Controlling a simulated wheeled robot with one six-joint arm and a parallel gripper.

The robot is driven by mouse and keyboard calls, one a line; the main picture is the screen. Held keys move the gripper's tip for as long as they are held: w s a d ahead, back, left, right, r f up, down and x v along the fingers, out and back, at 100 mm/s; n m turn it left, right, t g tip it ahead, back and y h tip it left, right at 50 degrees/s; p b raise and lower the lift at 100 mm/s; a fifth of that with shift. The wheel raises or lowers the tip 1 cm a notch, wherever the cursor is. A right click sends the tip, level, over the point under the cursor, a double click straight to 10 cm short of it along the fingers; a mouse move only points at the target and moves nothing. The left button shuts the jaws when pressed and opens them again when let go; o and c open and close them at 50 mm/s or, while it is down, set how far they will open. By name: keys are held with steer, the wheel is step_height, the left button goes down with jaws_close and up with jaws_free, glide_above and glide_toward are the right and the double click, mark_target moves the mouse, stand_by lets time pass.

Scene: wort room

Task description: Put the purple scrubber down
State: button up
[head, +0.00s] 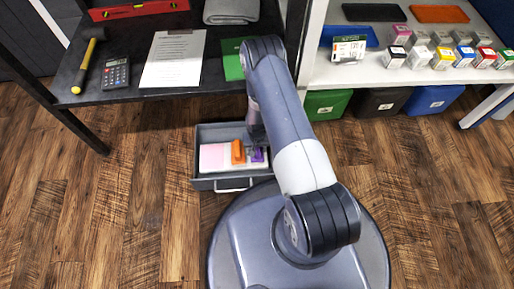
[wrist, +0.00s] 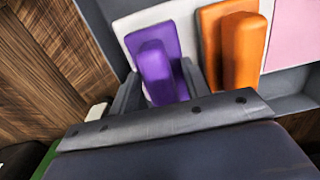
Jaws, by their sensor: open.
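The purple scrubber (wrist: 155,62) lies in the open drawer (head: 206,184), on a white surface. In the head view it shows small (head: 258,155) at the right side of the drawer, partly hidden by my arm. My gripper (wrist: 158,85) is open, with one finger on each side of the scrubber's raised grip. I cannot tell whether the fingers touch it. An orange scrubber (wrist: 240,45) lies beside it, to the right in the wrist view, and shows in the head view too (head: 238,152).
A pink item (head: 215,156) lies left of the orange scrubber in the drawer. The dark table (head: 130,75) above the drawer holds a hammer (head: 88,60), calculator (head: 116,73), and paper sheet (head: 174,58). A white shelf (head: 390,75) with small boxes stands right. Wooden floor is clear at left.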

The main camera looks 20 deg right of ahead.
steer(key=shift+r, duration=0.1)
step_height(320, 180, up, 12)
steer(key=p, duration=0.5)
step_height(320, 180, down, 13)
steer(key=b, duration=0.5)
steer(key=shift+r, duration=0.15)
steer(key=shift+r+p, duration=0.85)
steer(key=shift+r, duration=1.3)
